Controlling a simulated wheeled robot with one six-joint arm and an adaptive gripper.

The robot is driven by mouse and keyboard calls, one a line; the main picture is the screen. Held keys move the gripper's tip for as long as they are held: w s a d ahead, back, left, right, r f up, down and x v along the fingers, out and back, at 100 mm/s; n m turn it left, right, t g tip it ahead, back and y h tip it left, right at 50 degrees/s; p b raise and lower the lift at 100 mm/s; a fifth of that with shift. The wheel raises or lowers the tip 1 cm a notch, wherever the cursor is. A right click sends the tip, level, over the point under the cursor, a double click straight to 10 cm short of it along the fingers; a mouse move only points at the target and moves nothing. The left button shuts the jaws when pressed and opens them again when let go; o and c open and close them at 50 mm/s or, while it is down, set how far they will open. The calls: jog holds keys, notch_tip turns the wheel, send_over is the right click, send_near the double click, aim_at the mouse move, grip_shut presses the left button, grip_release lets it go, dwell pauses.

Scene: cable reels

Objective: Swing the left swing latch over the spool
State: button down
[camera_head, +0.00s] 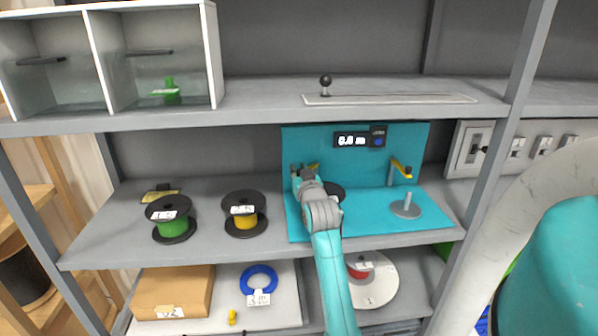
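A teal stand (375,150) with a base plate sits on the middle shelf. A black spool (337,189) is on its left side, mostly hidden behind my arm. The left swing latch (315,165) shows only as a small yellow piece beside and behind my gripper (299,169). The gripper is at the left part of the stand, close to the latch; I cannot tell whether they touch or whether the fingers are open.
A green spool (171,222) and a yellow spool (244,217) stand on the shelf to the left. A display (350,141) is on the stand's back panel. The upper shelf (270,98) overhangs. Below are a cardboard box (172,290), a blue ring (259,278) and a red reel (360,269).

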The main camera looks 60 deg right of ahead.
jog(key=c, duration=1)
grip_release()
jog(key=shift+c, duration=0.2)
jog(key=v, duration=1.2)
jog(key=s+a+f+n+t+y, duration=0.1)
jog(key=a+f+n+t+y, duration=0.15)
jog(key=a+f, duration=0.95)
jog(key=s+a+f+n+t+y, duration=0.1)
jog(key=s+a+f+n+y, duration=0.2)
jog(key=a+f, duration=0.85)
jog(key=s+a+r+n+y, duration=0.2)
jog(key=s+a+y, duration=0.6)
jog(key=s+a, duration=1.2)
jog(key=a+n, duration=0.1)
jog(key=n, duration=0.1)
jog(key=shift+n, duration=0.35)
